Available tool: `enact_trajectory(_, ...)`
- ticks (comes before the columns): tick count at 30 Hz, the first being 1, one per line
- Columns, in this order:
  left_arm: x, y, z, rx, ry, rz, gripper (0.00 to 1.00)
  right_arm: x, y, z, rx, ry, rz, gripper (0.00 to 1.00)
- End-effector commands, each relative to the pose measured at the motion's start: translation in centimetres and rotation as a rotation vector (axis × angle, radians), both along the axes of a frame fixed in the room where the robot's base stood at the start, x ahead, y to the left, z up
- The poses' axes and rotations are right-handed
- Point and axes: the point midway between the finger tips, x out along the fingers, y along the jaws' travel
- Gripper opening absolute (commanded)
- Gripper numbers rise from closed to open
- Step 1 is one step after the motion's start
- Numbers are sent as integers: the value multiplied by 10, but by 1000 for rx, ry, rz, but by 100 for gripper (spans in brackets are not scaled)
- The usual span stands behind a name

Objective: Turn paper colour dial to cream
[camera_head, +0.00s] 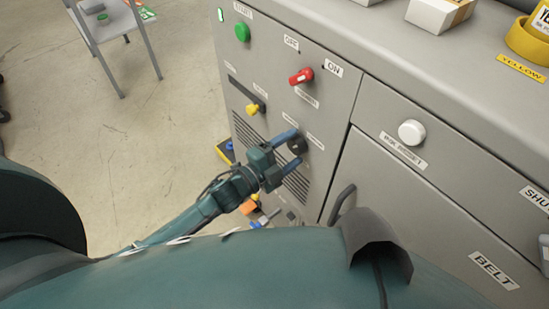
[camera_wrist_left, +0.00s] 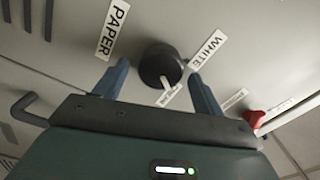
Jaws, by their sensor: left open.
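A smaller label by the pale mark is too small to read. My left gripper (camera_head: 286,152) is open, its blue fingers (camera_wrist_left: 158,86) on either side of the dial. I cannot tell whether they touch it. My right gripper is not in view.
The cabinet front also holds a green button (camera_head: 242,32), a red switch (camera_head: 301,76), a yellow knob (camera_head: 252,108) and a white knob (camera_head: 411,132). A black handle (camera_head: 341,203) juts out right of my left gripper. Open floor lies to the left.

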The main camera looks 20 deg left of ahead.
Motion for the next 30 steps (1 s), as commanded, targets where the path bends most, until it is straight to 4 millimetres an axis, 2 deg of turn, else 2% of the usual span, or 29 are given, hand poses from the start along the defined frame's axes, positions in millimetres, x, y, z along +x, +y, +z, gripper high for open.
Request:
enact_trajectory(15, -87, 57, -2, 3, 4, 0, 70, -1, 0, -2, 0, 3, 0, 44)
enact_trajectory(21, -103, 68, -1, 1, 2, 1, 70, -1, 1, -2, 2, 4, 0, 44)
enact_trajectory(30, -105, 70, -1, 1, 2, 0, 70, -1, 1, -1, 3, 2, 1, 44)
